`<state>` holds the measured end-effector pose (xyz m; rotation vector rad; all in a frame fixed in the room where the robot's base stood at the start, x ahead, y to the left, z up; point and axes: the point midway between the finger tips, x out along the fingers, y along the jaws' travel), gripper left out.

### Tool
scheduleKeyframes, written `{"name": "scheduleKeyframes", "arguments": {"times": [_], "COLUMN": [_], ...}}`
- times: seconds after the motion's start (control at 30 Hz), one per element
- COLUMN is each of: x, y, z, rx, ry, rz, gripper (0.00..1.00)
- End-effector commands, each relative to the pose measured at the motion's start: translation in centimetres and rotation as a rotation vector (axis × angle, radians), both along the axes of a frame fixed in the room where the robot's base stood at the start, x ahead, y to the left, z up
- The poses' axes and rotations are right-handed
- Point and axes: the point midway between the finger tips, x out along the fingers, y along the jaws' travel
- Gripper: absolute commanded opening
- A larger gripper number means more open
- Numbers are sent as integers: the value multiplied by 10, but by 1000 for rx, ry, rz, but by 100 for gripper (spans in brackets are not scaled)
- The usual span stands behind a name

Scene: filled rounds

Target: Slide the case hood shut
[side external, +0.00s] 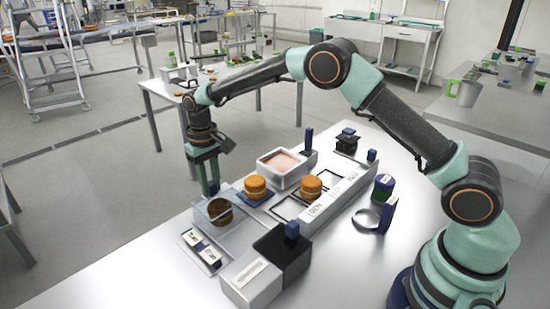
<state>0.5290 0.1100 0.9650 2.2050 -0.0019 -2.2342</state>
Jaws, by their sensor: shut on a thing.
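The case hood (208,226) is a clear box at the left of the work, near the table's left edge. A brown filled round (220,211) shows through its clear walls. A small blue upright handle (213,188) stands at the far side of the hood. My gripper (208,182) points down there, its teal fingers shut on this blue handle. The fingers hide part of the handle. I cannot tell how far the hood is along its travel.
A blue-green jar (383,187) is at right.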

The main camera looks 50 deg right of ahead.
Motion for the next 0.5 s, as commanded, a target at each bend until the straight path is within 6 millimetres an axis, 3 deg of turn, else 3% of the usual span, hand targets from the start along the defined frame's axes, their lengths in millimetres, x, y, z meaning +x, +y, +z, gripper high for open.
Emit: {"name": "scheduleKeyframes", "arguments": {"times": [0.23, 0.27, 0.3, 0.33, 0.5], "x": [7, 7, 7, 6, 5], "y": [0, 0, 0, 0, 0], "z": [2, 2, 2, 2, 1], "rx": [5, 5, 5, 5, 4], "ry": [-25, -25, -24, -23, -18], "rz": [-2, -2, -2, -2, -2], "gripper": [0, 35, 50, 57, 57]}}
